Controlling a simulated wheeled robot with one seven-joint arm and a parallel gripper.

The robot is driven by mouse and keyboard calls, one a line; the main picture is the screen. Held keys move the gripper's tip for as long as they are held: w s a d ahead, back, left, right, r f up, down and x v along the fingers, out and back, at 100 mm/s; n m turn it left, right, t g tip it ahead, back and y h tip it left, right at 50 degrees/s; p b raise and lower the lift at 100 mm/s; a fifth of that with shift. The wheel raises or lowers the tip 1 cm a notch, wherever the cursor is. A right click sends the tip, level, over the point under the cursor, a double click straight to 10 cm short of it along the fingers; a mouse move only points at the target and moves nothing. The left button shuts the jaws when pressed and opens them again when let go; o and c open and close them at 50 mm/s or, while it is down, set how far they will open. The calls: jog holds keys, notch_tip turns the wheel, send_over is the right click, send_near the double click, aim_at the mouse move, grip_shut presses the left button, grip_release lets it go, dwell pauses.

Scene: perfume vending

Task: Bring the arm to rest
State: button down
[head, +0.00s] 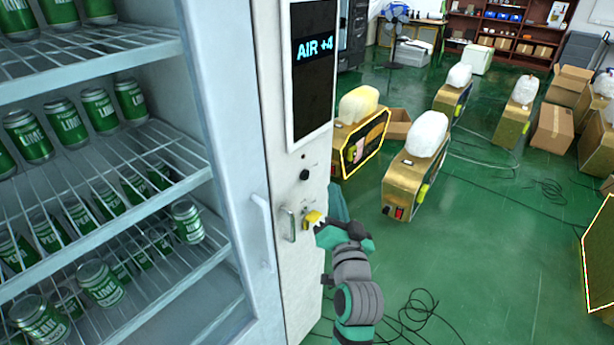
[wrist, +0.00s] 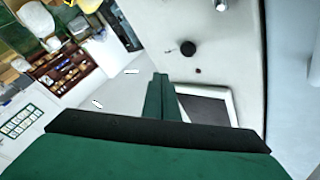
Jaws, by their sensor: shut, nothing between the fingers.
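My arm (head: 356,290) reaches up beside the right edge of the vending machine's white front panel (head: 285,185) in the head view. My gripper (wrist: 159,82) shows in the wrist view with its green fingers together and nothing between them. The fingers are in front of the panel, near the dark screen (wrist: 207,108), and I cannot tell the exact gap. In the head view the gripper's fingertips are not clearly seen.
The panel carries a lit screen (head: 312,75), a black knob (head: 304,175), a metal handle (head: 288,224) and a yellow piece (head: 313,218). Gold machines (head: 415,175) stand to the right. Cables (head: 415,312) lie on the green floor, with open floor between.

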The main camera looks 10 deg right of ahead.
jog(key=shift+f, duration=0.1)
jog(key=s+a+f+n+g, duration=0.15)
jog(key=s+a+f, duration=0.35)
jog(key=s+f, duration=0.5)
jog(key=s+a+f+n+g, duration=0.1)
jog(key=s+a+f+n, duration=0.1)
jog(key=s+a+f, duration=0.8)
jog(key=s+a+f+n+y, duration=0.1)
jog(key=s+a+f+n, duration=0.1)
jog(key=s, duration=0.9)
jog(key=s+a+f+n+g+y, duration=0.1)
jog(key=s+a+f+n, duration=0.1)
jog(key=s, duration=0.9)
jog(key=shift+s+a+f+n, duration=0.4)
jog(key=shift+f+n, duration=0.25)
jog(key=shift+f, duration=0.15)
jog(key=shift+g, duration=0.25)
